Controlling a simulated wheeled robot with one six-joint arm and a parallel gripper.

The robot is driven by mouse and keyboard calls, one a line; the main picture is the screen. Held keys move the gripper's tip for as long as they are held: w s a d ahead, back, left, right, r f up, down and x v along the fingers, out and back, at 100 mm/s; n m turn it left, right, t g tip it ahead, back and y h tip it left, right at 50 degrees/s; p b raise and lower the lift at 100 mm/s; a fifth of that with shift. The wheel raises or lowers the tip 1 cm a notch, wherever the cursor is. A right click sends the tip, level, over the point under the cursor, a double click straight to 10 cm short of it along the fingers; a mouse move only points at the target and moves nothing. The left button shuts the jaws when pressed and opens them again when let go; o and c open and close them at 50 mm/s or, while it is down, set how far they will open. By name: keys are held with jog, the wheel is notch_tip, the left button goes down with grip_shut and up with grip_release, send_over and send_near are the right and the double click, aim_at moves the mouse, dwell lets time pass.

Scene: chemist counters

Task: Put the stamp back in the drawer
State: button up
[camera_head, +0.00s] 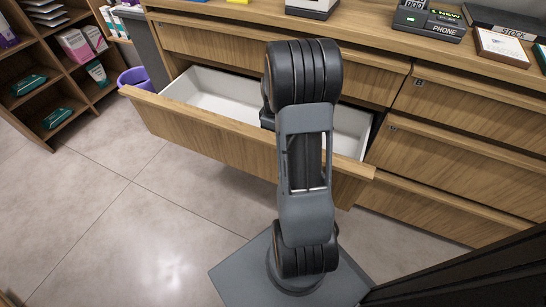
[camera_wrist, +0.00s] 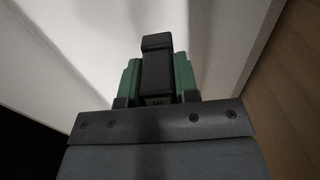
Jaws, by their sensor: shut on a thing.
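In the head view the gripper is mostly hidden behind my arm, which reaches down over the open drawer. The drawer (camera_head: 222,97) is pulled out, with a white inside and a wooden front. White drawer surfaces (camera_wrist: 60,50) fill much of the wrist view. I cannot tell whether the stamp touches the drawer floor.
The counter top above holds a phone unit (camera_head: 430,20) and a stock box (camera_head: 503,46). Closed drawers (camera_head: 465,155) lie to the right. A purple bin (camera_head: 134,79) and shelves (camera_head: 60,75) stand at the left. The tiled floor (camera_head: 80,220) in front is clear.

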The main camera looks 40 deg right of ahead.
notch_tip(320, 180, down, 10)
jog(key=b, duration=0.3)
jog(key=shift+r+b, duration=0.25)
jog(key=shift+b, duration=0.15)
jog(key=shift+f, duration=0.15)
jog(key=o, duration=0.8)
notch_tip(320, 180, up, 12)
jog(key=p, duration=0.5)
jog(key=shift+r, duration=0.2)
